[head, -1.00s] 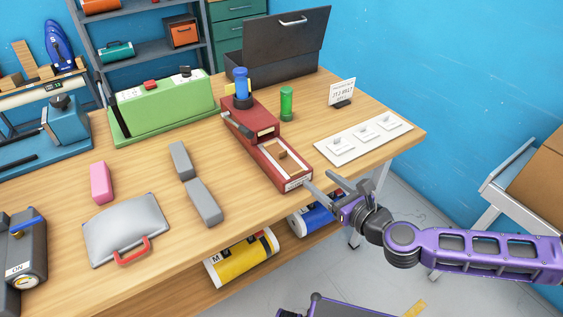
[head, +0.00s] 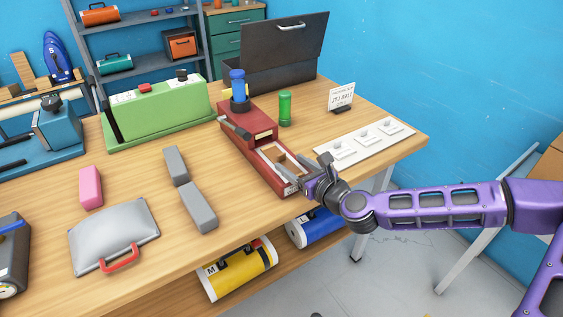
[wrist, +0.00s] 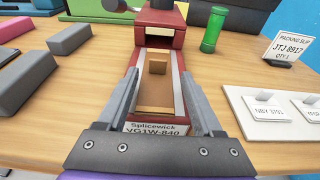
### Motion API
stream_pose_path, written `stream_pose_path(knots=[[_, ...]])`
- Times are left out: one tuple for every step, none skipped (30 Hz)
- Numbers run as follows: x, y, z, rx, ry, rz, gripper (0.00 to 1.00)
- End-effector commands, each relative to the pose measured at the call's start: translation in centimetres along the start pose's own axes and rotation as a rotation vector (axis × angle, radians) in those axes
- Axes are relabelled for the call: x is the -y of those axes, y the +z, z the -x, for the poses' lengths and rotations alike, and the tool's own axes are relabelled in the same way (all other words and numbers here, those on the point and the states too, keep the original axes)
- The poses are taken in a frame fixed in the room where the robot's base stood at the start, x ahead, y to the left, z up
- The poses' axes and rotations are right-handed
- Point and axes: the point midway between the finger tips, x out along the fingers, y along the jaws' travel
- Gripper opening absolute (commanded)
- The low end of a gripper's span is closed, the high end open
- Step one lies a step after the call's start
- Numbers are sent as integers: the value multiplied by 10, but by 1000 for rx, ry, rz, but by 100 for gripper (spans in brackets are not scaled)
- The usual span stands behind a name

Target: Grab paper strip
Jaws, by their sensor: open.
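The red machine (head: 250,130), labelled "Splicewick VG1W-840" in the wrist view (wrist: 155,131), has a pale-edged channel at its front. A flat tan strip (wrist: 156,95) lies in this channel, with a small brown block (wrist: 157,67) standing on its far part. I cannot tell for sure that the tan strip is paper. My gripper (head: 296,166) is at the machine's front end, open and empty. In the wrist view, its two fingers (wrist: 162,82) point along the channel, one on each side of the strip.
A white board with small tags (head: 366,140) lies right of the machine, with a packing slip (head: 342,97) behind it. A green cylinder (head: 285,108) stands close by. Grey blocks (head: 198,207) and a silver case (head: 112,236) are to the left.

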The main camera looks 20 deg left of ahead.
Motion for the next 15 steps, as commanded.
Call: stream_pose_path(knots=[[0,0,-3,0,0,2,68],[-1,0,-6,0,1,3,68],[-2,0,-11,0,1,4,68],[-2,0,-15,1,1,4,68],[-3,1,-19,1,1,4,68],[-4,1,-25,1,2,4,68],[-4,1,-30,1,1,4,68],[-5,1,-34,1,2,3,68],[-4,1,-39,0,0,2,68],[-4,1,-43,0,1,2,68],[-4,1,-46,0,1,2,68],[-4,1,-48,0,0,2,68],[-4,1,-50,0,1,2,68],[-4,1,-51,0,1,2,68],[-4,1,-52,0,1,1,68]])
